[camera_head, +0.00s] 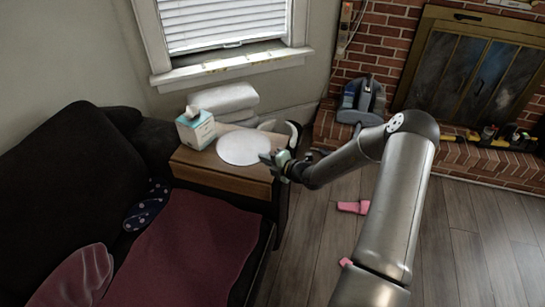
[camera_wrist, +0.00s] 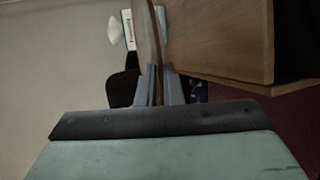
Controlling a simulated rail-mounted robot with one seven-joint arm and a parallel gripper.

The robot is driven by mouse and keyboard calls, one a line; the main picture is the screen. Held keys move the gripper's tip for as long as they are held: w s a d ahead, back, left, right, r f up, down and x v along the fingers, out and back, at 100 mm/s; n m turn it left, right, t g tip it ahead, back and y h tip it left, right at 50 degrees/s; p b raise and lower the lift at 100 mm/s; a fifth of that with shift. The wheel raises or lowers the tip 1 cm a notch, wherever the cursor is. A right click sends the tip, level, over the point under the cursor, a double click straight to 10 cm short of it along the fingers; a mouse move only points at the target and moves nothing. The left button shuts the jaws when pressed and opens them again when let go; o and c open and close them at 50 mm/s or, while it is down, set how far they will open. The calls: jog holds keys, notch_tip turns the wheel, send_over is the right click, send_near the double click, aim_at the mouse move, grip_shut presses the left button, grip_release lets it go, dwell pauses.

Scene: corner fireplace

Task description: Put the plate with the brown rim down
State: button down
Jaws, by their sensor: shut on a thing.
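The plate (camera_head: 243,147) appears as a pale, flat disc over the wooden side table (camera_head: 222,173). In the wrist view the plate (camera_wrist: 147,32) is seen nearly edge-on, with a brownish edge. My gripper (camera_head: 268,158) is shut on the plate's near right edge, and its fingers (camera_wrist: 158,80) pinch the rim from both sides. The plate looks about level and close to the tabletop. I cannot tell whether it touches the wood. The table's wood (camera_wrist: 222,35) fills the right of the wrist view.
A tissue box (camera_head: 196,129) stands on the table left of the plate, with a folded white stack (camera_head: 224,101) behind. A dark sofa (camera_head: 75,170) with a red blanket (camera_head: 190,245) is at left. A brick fireplace is at right. Pink items (camera_head: 353,207) lie on the floor.

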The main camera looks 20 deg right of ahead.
aim_at(269, 174)
jog(key=shift+w+d+f, duration=0.1)
jog(key=shift+w+d, duration=0.65)
jog(key=shift+w, duration=0.05)
notch_tip(269, 174, down, 6)
jog(key=b, duration=0.6)
jog(key=shift+f, duration=0.2)
jog(key=shift+f+b, duration=0.35)
jog(key=shift+f, duration=0.2)
jog(key=c, duration=1.5)
grip_release()
jog(key=shift+s+f, duration=0.1)
jog(key=shift+s+d+f, duration=0.1)
jog(key=shift+f, duration=0.1)
jog(key=r+p+v, duration=0.1)
jog(key=v, duration=1.6)
jog(key=shift+r, duration=0.15)
